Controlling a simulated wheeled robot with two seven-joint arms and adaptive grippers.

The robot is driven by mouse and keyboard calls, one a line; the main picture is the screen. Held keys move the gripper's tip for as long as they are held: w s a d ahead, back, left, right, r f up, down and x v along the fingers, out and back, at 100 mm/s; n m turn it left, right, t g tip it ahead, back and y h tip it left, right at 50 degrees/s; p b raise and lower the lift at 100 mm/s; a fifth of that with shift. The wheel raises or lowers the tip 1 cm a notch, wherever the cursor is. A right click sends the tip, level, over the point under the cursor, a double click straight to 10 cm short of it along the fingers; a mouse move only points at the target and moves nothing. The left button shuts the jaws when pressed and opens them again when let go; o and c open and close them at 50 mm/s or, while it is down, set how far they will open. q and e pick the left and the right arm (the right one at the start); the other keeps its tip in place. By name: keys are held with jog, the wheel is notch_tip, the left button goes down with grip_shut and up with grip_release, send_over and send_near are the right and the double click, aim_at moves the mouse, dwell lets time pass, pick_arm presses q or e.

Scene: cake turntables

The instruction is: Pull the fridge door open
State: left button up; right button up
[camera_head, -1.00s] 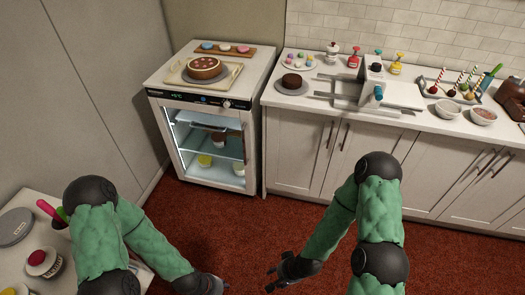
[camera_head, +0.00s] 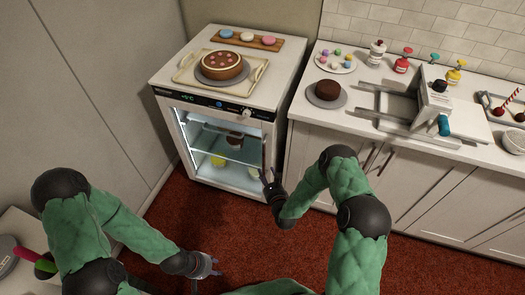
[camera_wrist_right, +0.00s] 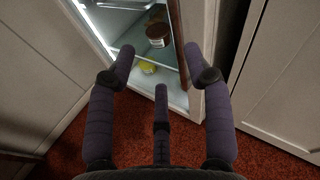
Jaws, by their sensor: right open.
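The small white fridge (camera_head: 168,140) stands against the wall at upper left, its lit inside showing through the front. The door looks closed. A thin brown upright handle (camera_head: 264,154) runs along the front's right side; it also shows in the right wrist view (camera_wrist_right: 176,40). My right gripper (camera_head: 268,177) is at the handle's lower end. In the right wrist view its fingers (camera_wrist_right: 160,70) are spread, with the handle ahead between the outer tips; I cannot tell whether they touch it. My left gripper (camera_head: 208,264) hangs empty-looking over the floor at lower left; its finger opening is unclear.
A cake on a tray (camera_head: 183,79) and a board of macarons (camera_head: 262,46) sit on the fridge. The counter (camera_head: 340,118) to the right holds a cake, bottles and a metal stand. Red carpet (camera_head: 210,225) in front is clear. A side table (camera_head: 20,275) is at lower left.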

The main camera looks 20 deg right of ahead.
aim_at(263, 151)
jog(key=w+m+b, duration=0.1)
jog(key=w, duration=0.3)
jog(key=w+d+r+m+t+b, duration=0.1)
jog(key=w, duration=0.3)
jog(key=w+r+m+t+b, duration=0.1)
jog(key=w+m, duration=0.1)
jog(key=w, duration=0.2)
jog(key=shift+d+r+h, duration=0.15)
jog(key=shift+d+h, duration=0.05)
jog(key=shift+h, duration=0.1)
grip_shut()
